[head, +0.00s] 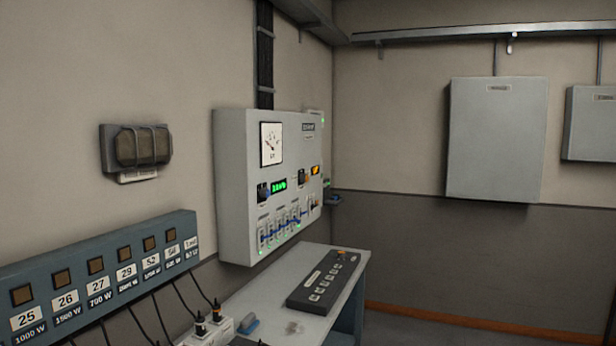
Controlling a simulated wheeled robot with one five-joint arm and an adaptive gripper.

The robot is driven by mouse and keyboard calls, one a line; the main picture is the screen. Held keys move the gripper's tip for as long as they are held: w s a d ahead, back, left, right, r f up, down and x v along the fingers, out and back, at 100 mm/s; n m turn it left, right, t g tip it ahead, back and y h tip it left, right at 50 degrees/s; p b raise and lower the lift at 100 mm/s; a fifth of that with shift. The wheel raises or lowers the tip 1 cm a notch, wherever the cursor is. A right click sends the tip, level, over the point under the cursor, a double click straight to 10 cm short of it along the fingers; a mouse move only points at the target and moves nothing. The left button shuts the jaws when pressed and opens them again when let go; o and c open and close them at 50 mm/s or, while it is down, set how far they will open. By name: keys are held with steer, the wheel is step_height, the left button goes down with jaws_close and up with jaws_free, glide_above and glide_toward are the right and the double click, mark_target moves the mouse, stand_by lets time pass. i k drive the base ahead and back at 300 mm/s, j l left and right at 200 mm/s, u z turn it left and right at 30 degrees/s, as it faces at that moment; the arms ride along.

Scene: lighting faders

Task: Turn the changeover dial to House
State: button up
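A light grey control cabinet (235,190) is mounted on the left wall near the corner. Its front carries two dark knobs: one (263,192) left of a green lit display (279,186), the other (303,177) beside an orange lit display (315,170). I cannot tell which knob is the changeover dial, and the House marking and pointer settings are too small to read. My gripper does not show in the head view.
Below the knobs is a row of faders (284,229) with green lights. A grey desk (270,290) with a dark button panel (322,281) stands below the cabinet. A blue-grey numbered socket panel (100,255) with hanging cables is at left. Floor is open at right.

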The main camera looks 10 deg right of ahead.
mark_target(303, 178)
steer(key=i+l, duration=0.1)
steer(key=i, duration=0.45)
steer(key=i+l, duration=0.15)
steer(key=i, duration=0.4)
